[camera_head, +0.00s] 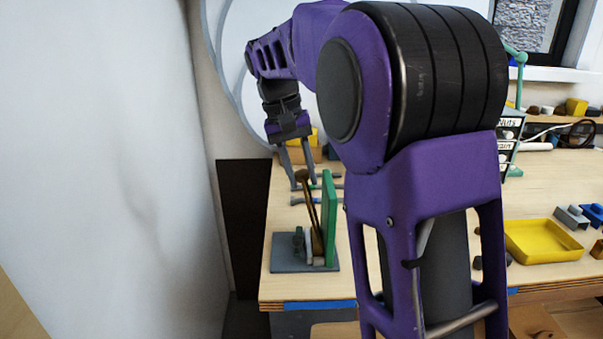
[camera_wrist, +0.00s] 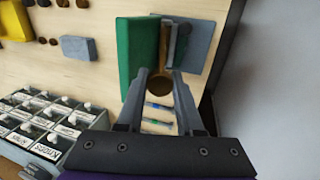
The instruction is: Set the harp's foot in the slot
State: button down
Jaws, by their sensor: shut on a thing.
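The harp is a bronze-brown bar (camera_head: 312,215) with a round end at its top; it also shows in the wrist view (camera_wrist: 164,60). My gripper (camera_head: 304,182) is shut on its upper end, and in the wrist view the fingertips (camera_wrist: 163,76) flank the round end. The bar leans slightly, its lower end down by small grey blocks on a grey base plate (camera_head: 284,262). A green upright panel (camera_head: 329,215) stands right beside the bar. The slot is not clearly visible, and I cannot tell whether the foot is inside it.
The base stands near the table's left front corner, close to the white wall. Thin blue and green tools (camera_wrist: 158,106) lie behind it. Labelled drawers (camera_wrist: 45,125) stand further back. A yellow tray (camera_head: 545,240) and small blocks are at the right.

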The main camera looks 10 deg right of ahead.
jog(key=shift+f, duration=0.2)
dwell(0.5)
jog(key=shift+c, duration=2.3)
grip_release()
jog(key=shift+f, duration=0.1)
jog(key=s+p+v, duration=0.1)
jog(key=p+v, duration=0.4)
jog(key=v, duration=1.2)
jog(key=shift+w+r, duration=0.3)
jog(key=shift+w, duration=0.15)
